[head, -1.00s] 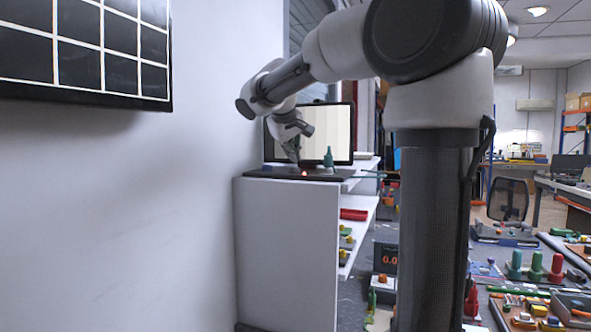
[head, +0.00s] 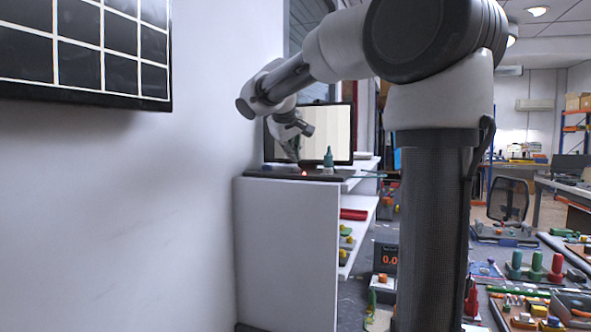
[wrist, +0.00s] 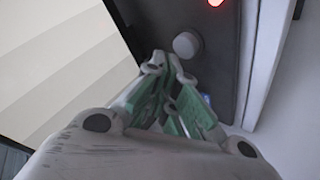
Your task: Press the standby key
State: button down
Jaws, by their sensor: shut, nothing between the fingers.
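The standby key (wrist: 187,45) is a round grey button on a dark panel (wrist: 222,75) in the wrist view. A red light (wrist: 215,2) glows beside it at the top edge. My gripper (wrist: 166,62) is shut and empty, its tips close below and left of the key; I cannot tell whether they touch it. In the head view my gripper (head: 293,158) points down over the dark base (head: 260,173) of a screen (head: 335,130). The red light (head: 304,173) shows there too, and the key is too small to make out.
The screen stands on a white shelf unit (head: 288,250) against the wall. A teal bottle (head: 328,158) stands right of my gripper, near the red light. A black gridded panel (head: 85,50) hangs on the left wall. Cluttered benches lie to the right.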

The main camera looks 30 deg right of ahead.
jog(key=shift+f, duration=0.1)
jog(key=shift+f, duration=0.35)
jog(key=shift+f, duration=0.45)
dwell(0.8)
dwell(0.3)
jog(key=shift+r, duration=0.9)
jog(key=shift+r, duration=2.5)
